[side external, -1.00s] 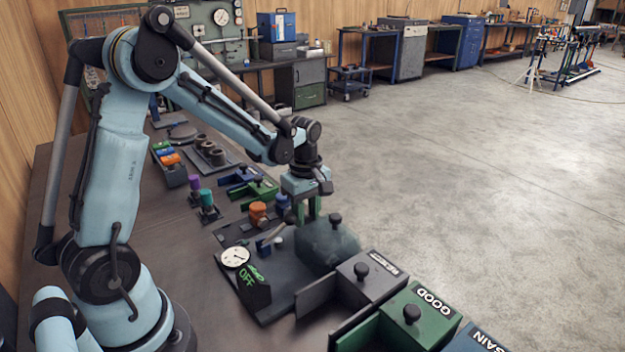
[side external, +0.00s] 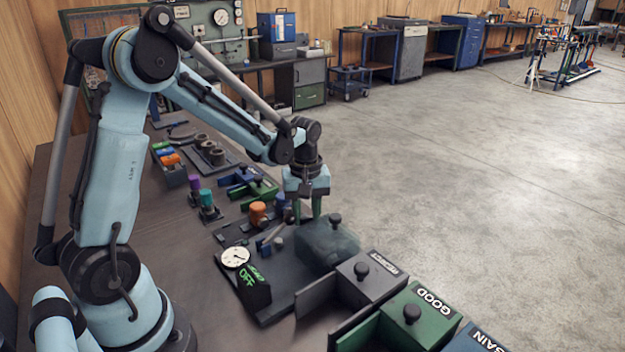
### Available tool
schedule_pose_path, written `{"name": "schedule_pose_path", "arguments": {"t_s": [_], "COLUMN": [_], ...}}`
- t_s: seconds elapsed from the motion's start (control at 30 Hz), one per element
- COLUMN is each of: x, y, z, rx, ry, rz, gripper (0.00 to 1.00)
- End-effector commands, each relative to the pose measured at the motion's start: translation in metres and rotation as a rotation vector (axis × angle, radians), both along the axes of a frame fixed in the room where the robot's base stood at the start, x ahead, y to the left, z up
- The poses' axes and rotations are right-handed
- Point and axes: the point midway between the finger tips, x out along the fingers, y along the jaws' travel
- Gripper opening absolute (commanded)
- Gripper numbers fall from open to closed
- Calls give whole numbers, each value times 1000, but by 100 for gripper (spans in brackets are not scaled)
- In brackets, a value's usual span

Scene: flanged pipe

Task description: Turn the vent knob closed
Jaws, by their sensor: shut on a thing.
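My gripper (side external: 307,216) points straight down over the dark test fixture plate (side external: 285,303), with its green fingers just behind the smoky clear box (side external: 330,245). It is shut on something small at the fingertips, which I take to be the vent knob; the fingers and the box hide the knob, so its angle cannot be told. A slanted tan lever (side external: 272,236) lies left of the fingers.
A grey reject box (side external: 372,280), a green GOOD box (side external: 418,315) and a blue box (side external: 475,340) line the front right. An orange knob (side external: 257,213) and several small parts stand behind and left of my gripper. Open floor lies to the right.

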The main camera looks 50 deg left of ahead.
Motion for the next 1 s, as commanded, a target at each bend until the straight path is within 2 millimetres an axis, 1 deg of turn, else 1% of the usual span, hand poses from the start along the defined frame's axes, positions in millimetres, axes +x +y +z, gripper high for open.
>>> {"name": "schedule_pose_path", "arguments": {"t_s": [0.7, 1.0], "x": [0, 0], "y": [1, 1], "z": [1, 1], "rx": [1, 1], "ry": [-1, -1], "rz": [-677, -922], "gripper": [4, 4]}}
